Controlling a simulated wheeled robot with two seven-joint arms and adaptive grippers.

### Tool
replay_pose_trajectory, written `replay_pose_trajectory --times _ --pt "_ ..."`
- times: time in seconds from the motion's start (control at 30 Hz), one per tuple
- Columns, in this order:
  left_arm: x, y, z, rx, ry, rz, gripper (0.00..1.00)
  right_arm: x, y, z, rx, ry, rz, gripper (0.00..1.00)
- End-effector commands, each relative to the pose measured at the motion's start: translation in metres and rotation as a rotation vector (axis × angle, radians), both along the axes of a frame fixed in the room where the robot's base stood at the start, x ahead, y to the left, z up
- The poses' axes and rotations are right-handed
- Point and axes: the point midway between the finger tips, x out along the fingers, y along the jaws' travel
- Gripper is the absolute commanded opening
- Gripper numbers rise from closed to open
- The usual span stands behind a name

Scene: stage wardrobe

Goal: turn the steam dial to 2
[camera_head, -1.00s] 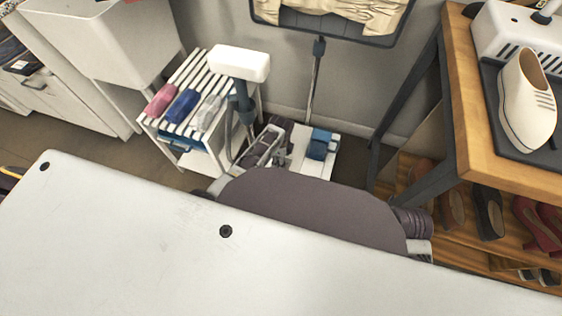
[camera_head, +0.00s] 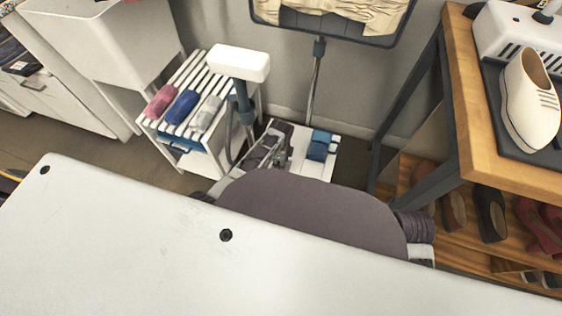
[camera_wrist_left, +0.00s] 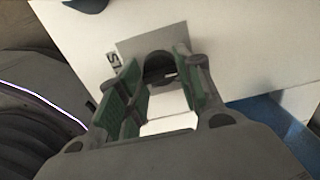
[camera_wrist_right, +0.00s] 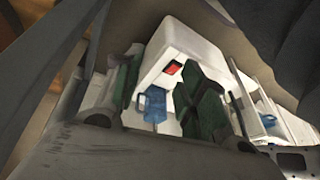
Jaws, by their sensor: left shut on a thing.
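The garment steamer's white base (camera_head: 304,165) stands on the floor with a blue tank (camera_head: 321,146) on it. My left gripper (camera_head: 282,152) is at the left side of the base. In the left wrist view the round dark steam dial (camera_wrist_left: 158,66) sits on a grey plate on the white face, between the fingers of my left gripper (camera_wrist_left: 158,84), which is shut on it. The dial's pointer and numbers cannot be read. My right gripper (camera_wrist_right: 160,98) is open and empty; beyond it shows a white housing (camera_wrist_right: 190,48) with a red switch (camera_wrist_right: 173,68).
A slatted white stand (camera_head: 190,100) with coloured rolls is left of the steamer. A wooden table (camera_head: 505,165) holds a white shoe (camera_head: 530,98), with a shoe rack (camera_head: 450,235) below. The steamer's pole (camera_head: 315,85) rises behind the base.

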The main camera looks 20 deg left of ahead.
Motion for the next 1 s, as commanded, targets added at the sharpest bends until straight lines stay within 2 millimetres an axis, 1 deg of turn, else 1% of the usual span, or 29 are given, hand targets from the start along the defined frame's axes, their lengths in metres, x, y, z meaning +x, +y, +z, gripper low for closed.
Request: replay_pose_trajectory --times 0.33,0.5,0.57,0.67,1.0 --pt "-0.001 0.000 0.000 0.000 0.002 -0.022 0.12 -0.002 -0.002 0.003 -0.010 0.012 0.000 0.40" --pt "-0.001 0.002 0.001 0.003 0.004 -0.066 0.12 -0.003 -0.006 0.014 -0.025 0.018 0.001 0.40" --pt "-0.001 0.002 0.001 0.002 0.003 -0.089 0.12 -0.001 -0.006 0.014 -0.028 0.018 0.003 0.40" --pt "0.000 0.002 0.002 0.003 0.004 -0.135 0.12 -0.001 -0.008 -0.006 -0.040 0.046 0.002 0.40" --pt "-0.001 0.003 0.002 0.004 0.004 -0.347 0.12 -0.002 -0.012 -0.032 -0.060 0.094 -0.006 0.40"
